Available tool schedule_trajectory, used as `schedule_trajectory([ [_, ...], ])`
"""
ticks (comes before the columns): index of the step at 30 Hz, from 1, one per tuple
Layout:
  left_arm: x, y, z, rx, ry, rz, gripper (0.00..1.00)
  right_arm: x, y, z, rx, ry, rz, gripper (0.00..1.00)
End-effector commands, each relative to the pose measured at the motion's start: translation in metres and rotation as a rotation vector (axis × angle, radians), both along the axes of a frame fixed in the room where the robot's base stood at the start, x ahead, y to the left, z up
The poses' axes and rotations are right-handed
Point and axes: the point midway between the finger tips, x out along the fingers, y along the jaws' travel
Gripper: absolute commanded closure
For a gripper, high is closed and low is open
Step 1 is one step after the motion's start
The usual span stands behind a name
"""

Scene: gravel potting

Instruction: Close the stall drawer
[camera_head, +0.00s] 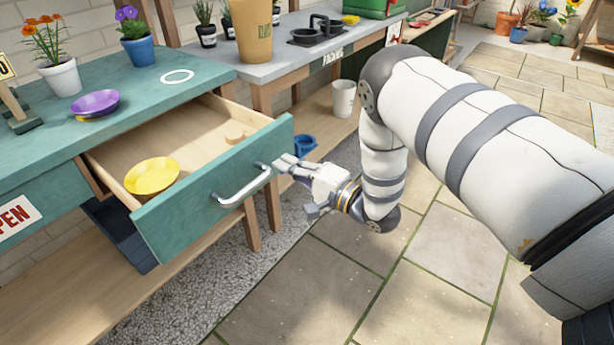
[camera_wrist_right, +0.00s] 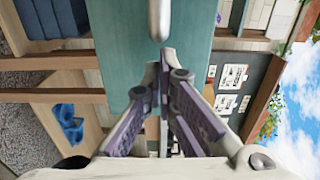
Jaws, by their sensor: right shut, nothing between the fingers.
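The teal stall drawer (camera_head: 205,200) stands pulled out from the teal stall. Its handle is a silver bar (camera_head: 243,187) on the front. My right gripper (camera_head: 280,163) is shut and empty near the right end of the drawer front, close to the handle's upper end. I cannot tell if it touches. In the right wrist view the drawer front (camera_wrist_right: 150,60) lies ahead, with the handle end (camera_wrist_right: 159,20) above the fingertips. My left gripper is not in view.
A purple bowl (camera_head: 95,104), a white ring (camera_head: 177,76) and flower pots, one blue (camera_head: 139,51), stand on the stall top. A grey-topped bench (camera_head: 290,50) stands behind. A blue pot (camera_head: 305,146) sits on a low shelf. Paving in front is clear.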

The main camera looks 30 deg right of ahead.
Motion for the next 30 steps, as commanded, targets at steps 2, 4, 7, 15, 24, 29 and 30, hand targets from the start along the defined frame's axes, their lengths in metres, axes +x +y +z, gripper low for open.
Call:
schedule_trajectory([
  [2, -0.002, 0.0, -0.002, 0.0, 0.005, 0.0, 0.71, 0.011, 0.005, -0.001, -0.001, 0.0, 0.001, 1.0],
  [4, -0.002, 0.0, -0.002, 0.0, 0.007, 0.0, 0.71, 0.019, 0.007, -0.001, -0.001, 0.001, 0.001, 1.0],
  [7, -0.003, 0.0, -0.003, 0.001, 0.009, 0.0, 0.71, 0.025, 0.009, -0.001, -0.002, 0.002, -0.001, 1.0],
  [15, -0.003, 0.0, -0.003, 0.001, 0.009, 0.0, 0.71, 0.028, 0.01, 0.0, 0.0, 0.001, -0.001, 1.0],
  [24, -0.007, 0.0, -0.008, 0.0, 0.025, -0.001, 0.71, 0.038, 0.013, -0.002, -0.002, 0.002, -0.001, 1.0],
  [29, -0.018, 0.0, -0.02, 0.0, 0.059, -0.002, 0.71, 0.062, 0.022, -0.006, 0.0, 0.003, -0.001, 1.0],
  [30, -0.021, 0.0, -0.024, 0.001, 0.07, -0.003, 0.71, 0.071, 0.026, -0.007, 0.0, 0.003, -0.001, 1.0],
])
